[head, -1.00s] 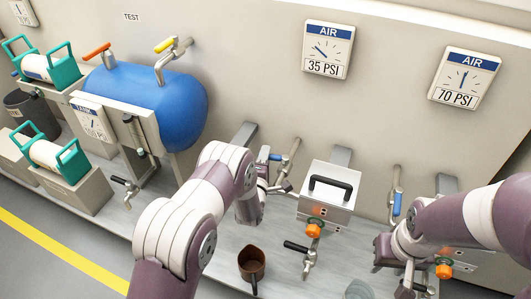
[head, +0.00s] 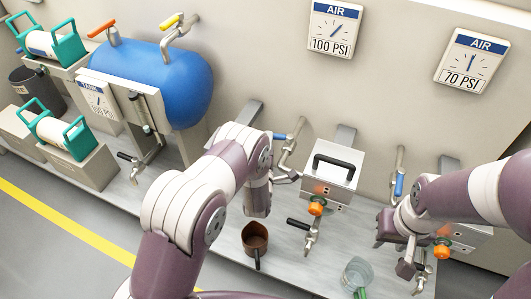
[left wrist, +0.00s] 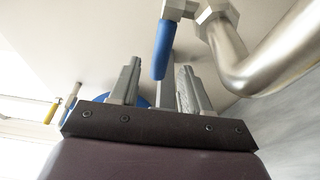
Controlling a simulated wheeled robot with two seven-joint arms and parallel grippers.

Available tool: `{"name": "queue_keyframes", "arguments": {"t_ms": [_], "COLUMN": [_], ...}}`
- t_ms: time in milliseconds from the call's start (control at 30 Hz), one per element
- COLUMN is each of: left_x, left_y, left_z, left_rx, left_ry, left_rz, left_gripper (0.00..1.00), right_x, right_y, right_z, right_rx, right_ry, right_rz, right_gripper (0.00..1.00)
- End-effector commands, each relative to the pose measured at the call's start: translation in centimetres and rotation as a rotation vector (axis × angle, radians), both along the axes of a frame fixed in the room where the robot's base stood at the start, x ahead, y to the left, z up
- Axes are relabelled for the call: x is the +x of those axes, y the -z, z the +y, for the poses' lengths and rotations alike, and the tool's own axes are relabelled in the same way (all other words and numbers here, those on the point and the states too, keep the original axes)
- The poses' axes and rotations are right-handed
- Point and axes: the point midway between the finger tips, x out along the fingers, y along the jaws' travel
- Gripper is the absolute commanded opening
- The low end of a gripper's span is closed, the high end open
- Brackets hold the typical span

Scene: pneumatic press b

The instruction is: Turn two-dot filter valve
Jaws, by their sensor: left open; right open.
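A blue valve handle (head: 283,136) sits on a metal pipe (head: 293,152) left of the middle filter box (head: 328,184). The dots on the boxes are too small to count surely. In the left wrist view, the blue handle (left wrist: 162,50) hangs just beyond the gap between my open left fingers (left wrist: 158,75), apparently not held. A second blue handle (head: 399,183) hangs on a pipe left of the right box (head: 471,239). My right gripper (head: 412,278) is open, low beside that box.
Wall gauges read 100 PSI (head: 334,30) and 70 PSI (head: 470,63). A blue tank (head: 175,82) stands at left.

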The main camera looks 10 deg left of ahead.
Motion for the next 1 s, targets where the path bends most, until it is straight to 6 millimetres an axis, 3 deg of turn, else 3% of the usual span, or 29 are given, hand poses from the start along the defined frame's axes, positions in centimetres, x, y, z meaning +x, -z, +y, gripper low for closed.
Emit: {"name": "queue_keyframes", "arguments": {"t_ms": [33, 200, 433, 767, 867, 1000], "left_x": [-1.4, -5.9, -9.0, -9.1, -8.3, -5.1], "left_y": [-0.6, -0.5, -0.1, -0.1, -1.1, -5.8], "left_z": [-0.2, -0.5, -0.7, -0.3, 2.0, 7.1], "left_rx": [0.003, 0.002, 0.001, 0.001, -0.006, -0.031], "left_ry": [0.002, 0.002, 0.001, -0.008, -0.065, -0.189], "left_rz": [0.006, 0.004, 0.002, 0.0, -0.02, -0.13], "left_gripper": [0.47, 0.47, 0.47, 0.47, 0.47, 0.47], "right_x": [0.0, 0.0, 0.0, 0.0, 0.0, 0.0], "right_y": [-1.2, -2.6, -3.2, -3.2, -3.3, -3.6], "right_z": [0.0, 0.0, 0.0, 0.0, 0.0, 0.0], "right_rx": [0.0, 0.0, 0.0, 0.0, 0.0, 0.0], "right_ry": [0.0, 0.0, 0.0, 0.0, 0.0, 0.0], "right_rz": [0.0, 0.0, 0.0, 0.0, 0.0, 0.0], "right_gripper": [0.43, 0.43, 0.43, 0.43, 0.43, 0.43]}}
